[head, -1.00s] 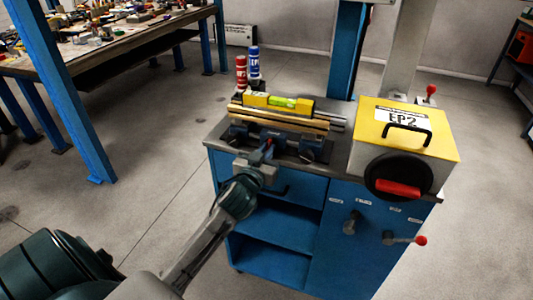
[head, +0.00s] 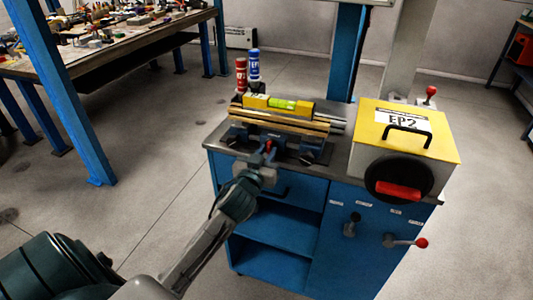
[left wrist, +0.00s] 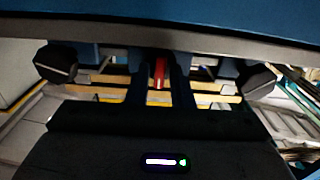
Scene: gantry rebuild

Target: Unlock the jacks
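My left gripper (head: 267,152) is at the front edge of the blue cart, in front of the dark blue jack parts (head: 308,153) under the wooden strips (head: 280,125). A short red piece (left wrist: 159,73) shows upright between its two dark fingers in the left wrist view. I cannot tell whether the fingers grip it or only stand around it. Two dark knobs, left (left wrist: 55,63) and right (left wrist: 257,80), flank the fingers in that view. The arm hides part of the jacks. My right gripper is not in view.
A yellow level (head: 279,103) lies on the strips, with red (head: 241,74) and blue (head: 254,66) bottles behind. A yellow-topped box marked EP2 (head: 424,133) stands to the right. A cluttered workbench (head: 110,45) stands at back left.

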